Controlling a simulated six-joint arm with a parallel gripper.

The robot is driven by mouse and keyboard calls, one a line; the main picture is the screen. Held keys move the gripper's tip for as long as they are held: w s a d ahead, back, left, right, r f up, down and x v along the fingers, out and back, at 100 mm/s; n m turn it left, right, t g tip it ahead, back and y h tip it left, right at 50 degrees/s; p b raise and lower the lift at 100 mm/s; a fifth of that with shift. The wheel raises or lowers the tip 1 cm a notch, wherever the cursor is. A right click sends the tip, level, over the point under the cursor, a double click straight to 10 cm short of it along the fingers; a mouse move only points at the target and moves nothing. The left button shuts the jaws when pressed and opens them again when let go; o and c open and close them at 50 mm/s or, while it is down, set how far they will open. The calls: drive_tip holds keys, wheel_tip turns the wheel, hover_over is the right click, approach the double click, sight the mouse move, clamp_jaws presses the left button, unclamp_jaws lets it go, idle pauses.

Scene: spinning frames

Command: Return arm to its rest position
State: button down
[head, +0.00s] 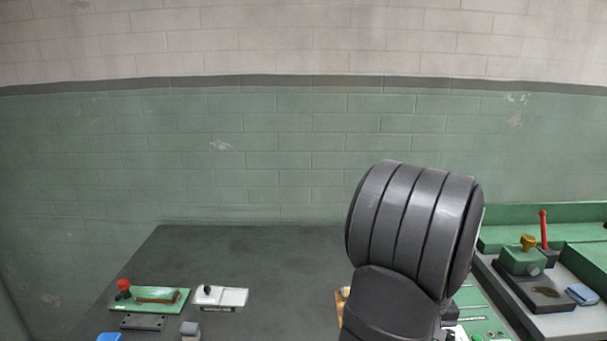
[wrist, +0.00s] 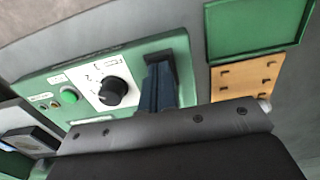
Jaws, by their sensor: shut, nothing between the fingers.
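My gripper (wrist: 160,82) shows in the wrist view as dark blue-black fingers, shut together with nothing held. The fingers appear in front of a green control panel (wrist: 52,80) with a black knob (wrist: 112,91) on a white plate and a green button (wrist: 69,95). I cannot tell whether the fingertips touch anything. In the head view my own dark, ribbed arm link fills the area right of the middle and hides part of the table. My gripper does not show there.
The dark table (head: 270,262) is bare in its middle. A green board (head: 175,305) with a red knob and a white box (head: 221,298) sit at left. A machine with a red lever (head: 543,228) stands at right. The wrist view shows a wooden board (wrist: 245,76) and green tray (wrist: 258,28).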

drive_tip(key=shift+r, duration=0.1)
wheel_tip(320, 180, up, 6)
drive_tip(key=shift+r, duration=0.2)
wheel_tip(320, 180, down, 7)
drive_tip(key=shift+r, duration=0.2)
drive_tip(key=w+r+g, duration=0.1)
drive_tip(key=w+r, duration=0.2)
drive_tip(key=r, duration=1)
drive_tip(key=shift+w+r+g, duration=0.2)
drive_tip(key=shift+w+g, duration=0.1)
